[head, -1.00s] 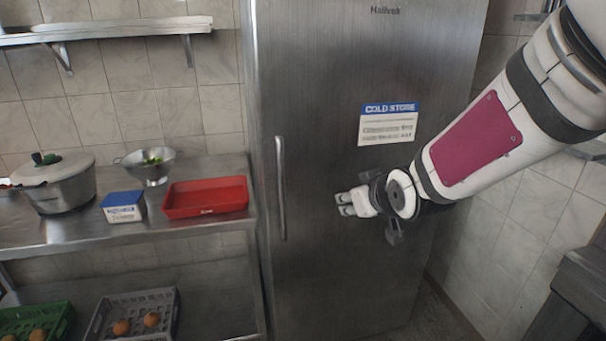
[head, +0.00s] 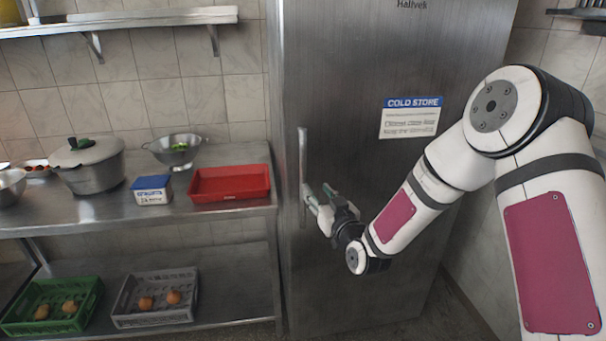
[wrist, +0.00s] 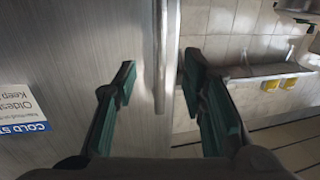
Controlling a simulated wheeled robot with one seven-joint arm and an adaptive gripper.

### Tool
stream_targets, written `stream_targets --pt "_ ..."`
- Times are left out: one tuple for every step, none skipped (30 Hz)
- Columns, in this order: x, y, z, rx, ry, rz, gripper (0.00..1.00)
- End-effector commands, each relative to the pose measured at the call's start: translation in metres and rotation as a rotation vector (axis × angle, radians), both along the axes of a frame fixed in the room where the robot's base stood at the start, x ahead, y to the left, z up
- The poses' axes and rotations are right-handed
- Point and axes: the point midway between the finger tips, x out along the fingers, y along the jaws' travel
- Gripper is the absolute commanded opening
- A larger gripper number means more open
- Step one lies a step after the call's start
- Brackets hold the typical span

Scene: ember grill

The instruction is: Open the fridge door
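The fridge (head: 390,60) is a tall steel cabinet with a flat door that looks closed. Its vertical bar handle (head: 303,160) runs along the door's left edge. My gripper (head: 310,194) is at the lower part of the handle in the head view. In the wrist view the handle (wrist: 160,60) stands upright between the two green-padded fingers of my gripper (wrist: 160,88). The fingers are spread apart, with a visible gap on both sides of the bar. The handle's lower end is partly hidden by the gripper in the head view.
A "COLD STORE" sign (head: 411,117) is on the door. Left of the fridge, a steel counter (head: 100,219) holds a pot (head: 92,175), a red tray (head: 229,185), a blue-and-white box (head: 151,190) and a colander (head: 174,150). Crates with round items stand on the shelf below.

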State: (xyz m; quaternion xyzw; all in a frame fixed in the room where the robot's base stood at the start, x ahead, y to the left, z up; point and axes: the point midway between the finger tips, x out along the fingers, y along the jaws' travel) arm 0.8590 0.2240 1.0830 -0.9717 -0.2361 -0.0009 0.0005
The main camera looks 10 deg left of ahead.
Motion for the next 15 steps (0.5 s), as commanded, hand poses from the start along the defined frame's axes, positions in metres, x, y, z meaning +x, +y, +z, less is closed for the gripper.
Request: stream_targets --pt "0.008 0.005 0.0 0.001 -0.002 0.0 0.38" --pt "0.014 0.007 0.0 0.001 -0.003 0.0 0.38" --pt "0.021 0.011 0.0 0.001 -0.002 0.0 0.38" --pt "0.026 0.014 0.0 0.002 -0.001 0.0 0.38" --pt "0.031 0.017 0.0 0.001 0.0 0.001 0.38" --pt "0.038 0.021 0.0 0.001 -0.002 0.001 0.38" --pt "0.044 0.023 0.0 0.0 -0.001 0.001 0.38" --pt "0.049 0.026 0.0 0.001 -0.002 0.001 0.38" --pt "0.056 0.029 0.0 0.0 -0.001 0.0 0.38" --pt "0.061 0.032 0.0 0.0 -0.001 0.0 0.38" --pt "0.066 0.034 0.0 0.0 -0.001 0.0 0.38" --pt "0.072 0.037 0.0 0.0 -0.001 0.0 0.38" --pt "0.076 0.039 -0.001 0.0 0.0 0.0 0.38" --pt "0.08 0.041 0.0 0.0 0.0 0.0 0.38" --pt "0.085 0.044 0.0 0.0 0.0 0.0 0.38"
